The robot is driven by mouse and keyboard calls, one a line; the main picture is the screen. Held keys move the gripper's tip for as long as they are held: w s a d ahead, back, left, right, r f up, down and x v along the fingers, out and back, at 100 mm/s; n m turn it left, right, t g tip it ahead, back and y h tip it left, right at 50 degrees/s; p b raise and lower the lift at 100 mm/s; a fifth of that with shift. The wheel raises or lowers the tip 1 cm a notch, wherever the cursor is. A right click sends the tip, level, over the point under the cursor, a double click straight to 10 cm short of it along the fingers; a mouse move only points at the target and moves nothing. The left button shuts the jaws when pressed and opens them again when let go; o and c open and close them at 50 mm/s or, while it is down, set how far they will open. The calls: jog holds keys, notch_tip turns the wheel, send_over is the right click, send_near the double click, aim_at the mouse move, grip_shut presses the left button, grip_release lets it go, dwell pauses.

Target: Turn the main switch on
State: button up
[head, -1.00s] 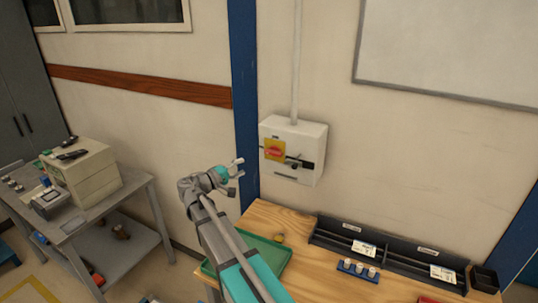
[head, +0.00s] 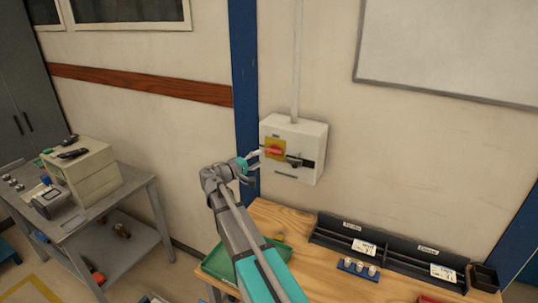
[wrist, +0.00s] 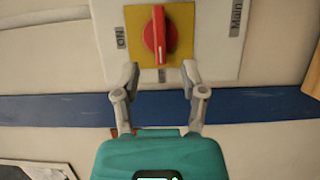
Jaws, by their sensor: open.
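The main switch is a red rotary knob (head: 274,151) on a yellow plate (wrist: 180,42), on the front of a white wall box (head: 310,140). In the wrist view the knob (wrist: 156,38) has its grip running up and down the picture. A label reading "ON" (wrist: 121,37) is at its left, turned sideways. My gripper (head: 259,157) is open and empty at the left of the knob in the head view. In the wrist view its fingertips (wrist: 160,74) are spread, one to each side of the knob's lower end. I cannot tell whether they touch the box.
A wooden bench (head: 300,240) stands below the box, with a green tray (head: 218,266) and black bins (head: 400,262). A blue post (head: 243,90) runs up the wall left of the box. A grey table (head: 140,183) with equipment stands at the left.

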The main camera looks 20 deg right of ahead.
aim_at(271, 153)
jog(key=shift+x, duration=3.25)
